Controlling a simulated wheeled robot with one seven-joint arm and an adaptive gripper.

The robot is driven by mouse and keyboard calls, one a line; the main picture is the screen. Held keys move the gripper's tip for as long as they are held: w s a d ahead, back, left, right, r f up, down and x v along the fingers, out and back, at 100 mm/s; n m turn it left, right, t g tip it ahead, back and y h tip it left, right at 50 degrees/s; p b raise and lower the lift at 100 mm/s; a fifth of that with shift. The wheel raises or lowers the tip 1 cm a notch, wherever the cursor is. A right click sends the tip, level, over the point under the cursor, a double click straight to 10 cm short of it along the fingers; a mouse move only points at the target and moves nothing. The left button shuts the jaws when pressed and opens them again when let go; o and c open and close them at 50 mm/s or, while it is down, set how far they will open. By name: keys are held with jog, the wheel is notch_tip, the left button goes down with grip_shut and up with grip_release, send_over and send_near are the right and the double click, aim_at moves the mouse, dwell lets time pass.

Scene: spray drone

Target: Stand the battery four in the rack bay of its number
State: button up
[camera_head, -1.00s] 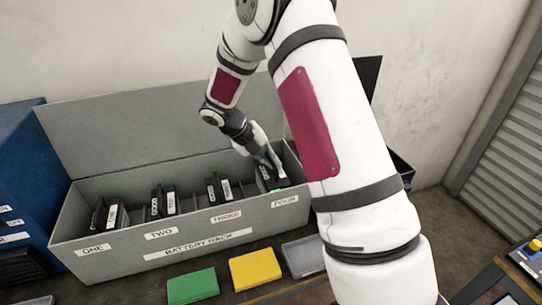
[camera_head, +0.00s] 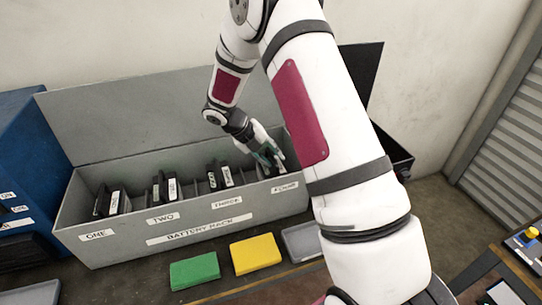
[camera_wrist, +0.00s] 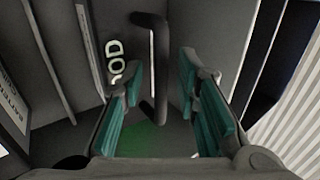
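The battery rack (camera_head: 150,240) is a long grey open box with bays labelled ONE, TWO, THREE and FOUR. A dark battery (camera_head: 272,171) stands in the bay by the FOUR label, partly hidden by my gripper (camera_head: 270,157). In the wrist view, its black handle (camera_wrist: 153,70) and light "OD" lettering lie between the teal fingers of my gripper (camera_wrist: 160,98). The fingers are spread, with a visible gap on both sides of the handle. The battery's number is not readable.
Other dark batteries stand in bays ONE (camera_head: 112,203), TWO (camera_head: 165,188) and THREE (camera_head: 220,175). The rack's raised grey lid (camera_head: 130,125) is behind. Green (camera_head: 194,270), yellow (camera_head: 255,254) and grey (camera_head: 300,242) pads lie in front. A blue cabinet (camera_head: 30,160) stands at left.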

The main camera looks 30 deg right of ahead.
jog(key=shift+r, duration=0.1)
jog(key=b+v, duration=0.2)
jog(key=v, duration=0.9)
jog(key=s+a+r+m+t+y, duration=0.1)
jog(key=s+a+r+m, duration=0.1)
jog(key=s+r+m, duration=0.45)
jog(key=s+a+r+m+t+y, duration=0.2)
jog(key=s+r+m, duration=0.3)
jog(key=s+m, duration=0.6)
jog(key=s+a+r+m+t+y, duration=0.3)
jog(key=s+m, duration=0.8)
jog(key=m, duration=0.5)
jog(key=shift+a+r+t+y, duration=0.35)
jog(key=shift+a+r, duration=0.4)
jog(key=shift+r, duration=0.35)
jog(key=shift+s, duration=0.15)
